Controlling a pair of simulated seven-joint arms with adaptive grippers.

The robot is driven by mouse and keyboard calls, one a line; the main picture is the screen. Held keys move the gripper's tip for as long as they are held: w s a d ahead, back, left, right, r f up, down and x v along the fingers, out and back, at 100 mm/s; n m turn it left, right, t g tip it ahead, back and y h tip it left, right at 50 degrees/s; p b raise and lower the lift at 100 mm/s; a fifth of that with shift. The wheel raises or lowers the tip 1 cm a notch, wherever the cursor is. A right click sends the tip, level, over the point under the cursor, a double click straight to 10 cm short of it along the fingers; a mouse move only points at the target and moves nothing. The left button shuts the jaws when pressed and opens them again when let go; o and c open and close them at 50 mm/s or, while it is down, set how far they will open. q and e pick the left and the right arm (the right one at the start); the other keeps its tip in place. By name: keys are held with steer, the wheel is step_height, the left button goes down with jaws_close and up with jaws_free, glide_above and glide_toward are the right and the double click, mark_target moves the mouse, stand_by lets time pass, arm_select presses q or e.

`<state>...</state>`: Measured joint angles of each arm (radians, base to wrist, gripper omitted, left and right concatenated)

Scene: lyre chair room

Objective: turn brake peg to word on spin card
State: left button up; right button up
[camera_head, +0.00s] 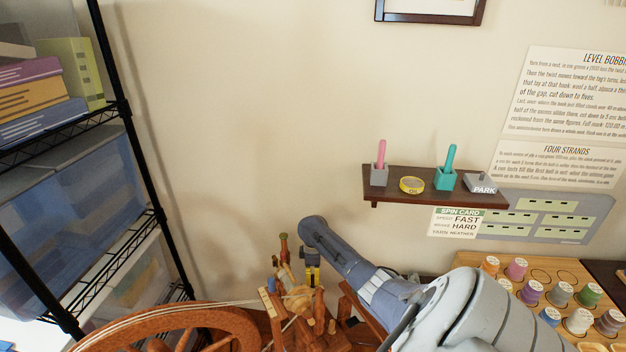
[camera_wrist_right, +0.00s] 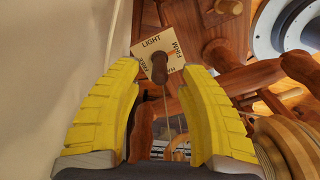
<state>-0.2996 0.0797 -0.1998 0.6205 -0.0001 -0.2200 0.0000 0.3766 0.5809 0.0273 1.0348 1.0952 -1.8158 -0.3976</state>
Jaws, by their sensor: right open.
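The spin card (camera_head: 457,222) hangs under the wall shelf and reads speed FAST, brake HARD, yarn HEATHER. In the right wrist view, the brake peg (camera_wrist_right: 159,72) is a dark brown knob in a cream square plate (camera_wrist_right: 148,48). LIGHT and FIRM read clearly on the plate; the lower words are partly covered. My right gripper (camera_head: 312,276) is over the spinning wheel's wooden frame. It is open, its yellow fingers (camera_wrist_right: 161,75) on either side of the peg with gaps visible. My left gripper is out of view.
The spinning wheel (camera_head: 180,318) fills the bottom left. The shelf (camera_head: 425,188) holds an oil tin (camera_head: 411,185) and a PARK block (camera_head: 481,184). A rack of yarn spools (camera_head: 545,268) stands right. A bobbin (camera_wrist_right: 290,145) is close beside my right finger.

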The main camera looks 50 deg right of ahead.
steer(key=shift+f, duration=1.05)
steer(key=shift+o, duration=0.3)
jaws_close()
